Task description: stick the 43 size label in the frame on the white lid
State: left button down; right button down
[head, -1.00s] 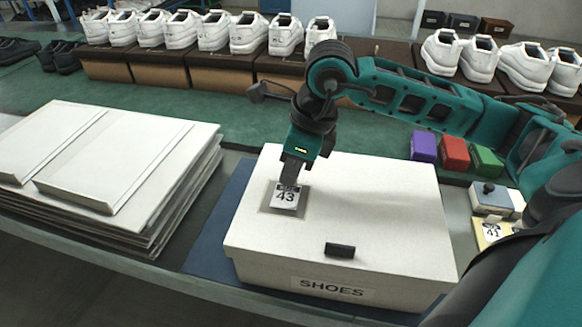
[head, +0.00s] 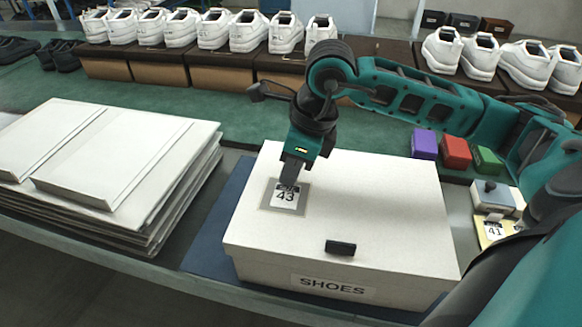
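The white shoe box with its white lid (head: 375,195) stands closed on a blue mat (head: 207,235), with "SHOES" on its front. A grey frame (head: 267,205) is marked on the lid's left part. The 43 label (head: 284,198) lies within the frame, apparently flat on the lid. My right gripper (head: 289,181) points down over the label's far edge, its fingertips at or just above it. The fingers overlap in this view, so I cannot tell if they grip the label. My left gripper is not in view.
A black block (head: 341,248) sits near the lid's front edge. A 41 label (head: 494,231) lies on a yellow pad at right, near a grey-blue box (head: 492,196). Purple (head: 424,144), red (head: 456,152) and green (head: 487,160) blocks stand behind. Stacked white cardboard (head: 120,165) fills the left.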

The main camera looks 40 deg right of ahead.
jog(key=c, duration=1.3)
grip_release()
jog(key=shift+o, duration=0.2)
jog(key=p+v, duration=0.1)
jog(key=v, duration=1.1)
jog(key=shift+r, duration=0.4)
